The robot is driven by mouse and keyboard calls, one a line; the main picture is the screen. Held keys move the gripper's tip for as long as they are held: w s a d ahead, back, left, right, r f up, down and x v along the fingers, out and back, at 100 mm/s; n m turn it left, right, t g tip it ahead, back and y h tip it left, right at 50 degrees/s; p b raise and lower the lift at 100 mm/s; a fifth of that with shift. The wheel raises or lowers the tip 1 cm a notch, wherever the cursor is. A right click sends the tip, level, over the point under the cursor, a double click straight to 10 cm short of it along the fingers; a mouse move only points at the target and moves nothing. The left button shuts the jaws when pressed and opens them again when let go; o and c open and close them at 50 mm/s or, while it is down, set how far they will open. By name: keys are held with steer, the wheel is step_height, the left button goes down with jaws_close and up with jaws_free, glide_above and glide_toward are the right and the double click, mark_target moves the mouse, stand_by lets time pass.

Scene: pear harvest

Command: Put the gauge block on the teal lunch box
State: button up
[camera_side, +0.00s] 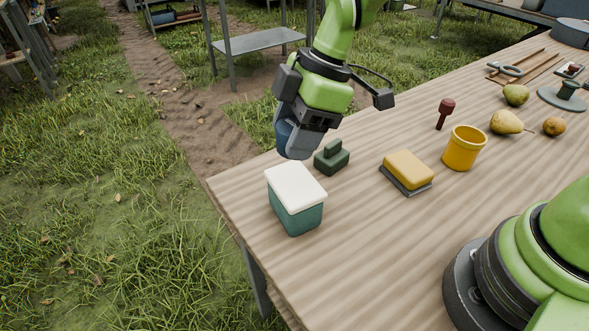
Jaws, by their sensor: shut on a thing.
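The teal lunch box (297,214) with a white lid stands upright near the table's left corner. My gripper (298,132) points down, just behind the lunch box and above it in the picture. It is shut on a blue-grey block (297,147), which looks like the gauge block. The fingertips are hard to tell apart from the block at this angle. The block's lower end appears just above the back edge of the white lid, with a small gap showing. The lid is bare.
A dark green handled block (331,160) stands close to the right of my gripper. A yellow-topped block (408,168), yellow cup (464,149) and dark red peg-like item (445,113) are farther right. Pears (507,122) lie beyond. The table's front middle is clear.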

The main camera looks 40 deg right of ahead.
mark_target(287, 183)
step_height(287, 183, down, 7)
steer(key=shift+r, duration=0.2)
stand_by(0.3)
steer(key=o, duration=0.9)
steer(key=shift+f, duration=0.15)
steer(key=shift+o, duration=0.2)
steer(key=s+d+r+m+t, duration=0.1)
steer(key=s+d+r+m, duration=0.2)
steer(key=r, duration=0.4)
steer(key=s+d+r+m+t+h, duration=0.1)
steer(key=s+d+r+m, duration=0.15)
steer(key=r, duration=0.35)
steer(key=s+d+r+m+t, duration=0.1)
steer(key=s+d+r+m, duration=0.2)
steer(key=r, duration=0.4)
steer(key=s+d+r+m+t+h, duration=0.1)
steer(key=s+d+r+m+t, duration=0.1)
steer(key=s+m, duration=0.7)
steer(key=shift+d+m+t, duration=0.5)
steer(key=shift+d+m, duration=0.15)
steer(key=shift+d, duration=0.3)
